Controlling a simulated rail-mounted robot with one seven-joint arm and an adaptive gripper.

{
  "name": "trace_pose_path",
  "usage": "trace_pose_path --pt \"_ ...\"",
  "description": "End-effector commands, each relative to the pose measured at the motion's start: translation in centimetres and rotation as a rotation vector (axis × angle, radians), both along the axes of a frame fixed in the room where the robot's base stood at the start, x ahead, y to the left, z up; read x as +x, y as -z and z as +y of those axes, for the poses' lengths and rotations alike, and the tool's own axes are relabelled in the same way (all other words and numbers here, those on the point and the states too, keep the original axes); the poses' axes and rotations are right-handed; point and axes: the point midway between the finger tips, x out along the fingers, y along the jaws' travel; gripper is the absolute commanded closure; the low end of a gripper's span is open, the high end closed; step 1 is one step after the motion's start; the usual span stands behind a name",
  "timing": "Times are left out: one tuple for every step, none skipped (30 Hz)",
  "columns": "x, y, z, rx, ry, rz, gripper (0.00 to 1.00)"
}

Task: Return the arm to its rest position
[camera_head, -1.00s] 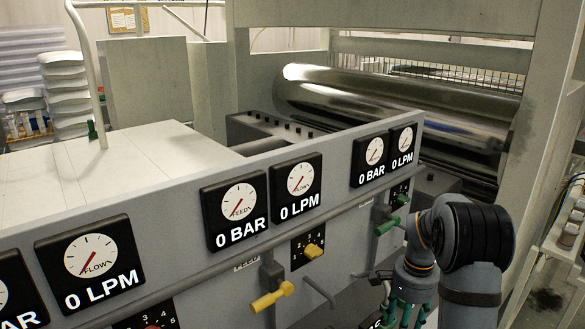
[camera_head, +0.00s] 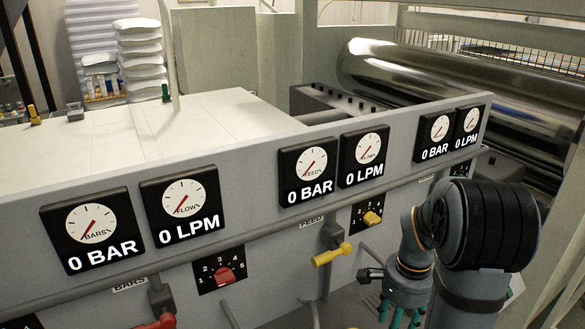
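My arm stands at the lower right of the head view, bent over at its elbow. My gripper (camera_head: 401,312) hangs from it and points down, with green fingers at the bottom edge of the picture. The fingertips are cut off, so I cannot tell whether it is open or shut. No held object shows. The gripper is in front of the grey control panel (camera_head: 262,232), to the right of a yellow valve handle (camera_head: 331,255). I cannot tell the exact gap between them.
Several gauges line the panel, reading 0 BAR and 0 LPM (camera_head: 184,210). A red knob (camera_head: 224,276), a yellow knob (camera_head: 371,218) and a red handle (camera_head: 157,322) stick out from it. A large metal roller (camera_head: 440,85) lies behind. White bags (camera_head: 140,55) are stacked at the back left.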

Motion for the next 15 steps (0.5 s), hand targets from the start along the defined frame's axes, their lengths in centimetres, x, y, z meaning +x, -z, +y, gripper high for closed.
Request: trace_pose_path --pt "0.7 0.7 0.4 0.001 -0.001 0.011 0.51" --pt "1.1 1.0 0.6 0.002 -0.001 0.011 0.51" --pt "1.6 1.4 0.9 0.002 0.0 0.01 0.51" --pt "2.0 1.6 1.1 0.002 0.001 0.009 0.51" --pt "2.4 1.8 1.2 0.002 0.0 0.009 0.51" --pt "2.8 2.1 1.5 0.002 0.001 0.009 0.51" --pt "3.1 2.3 1.6 0.0 0.001 0.007 0.51" --pt "3.3 2.4 1.7 0.0 0.0 0.007 0.51" --pt "3.6 2.6 1.9 0.0 0.0 0.007 0.51" --pt "3.8 2.8 2.0 0.0 0.0 0.007 0.51" --pt "4.0 2.9 2.1 0.0 0.001 0.007 0.51" --pt "4.2 3.0 2.2 0.0 0.001 0.006 0.51" --pt "4.3 3.1 2.3 0.001 0.001 0.005 0.51" --pt "4.4 3.2 2.3 0.001 0.001 0.005 0.51" --pt "4.4 3.3 2.4 0.001 0.001 0.005 0.51"
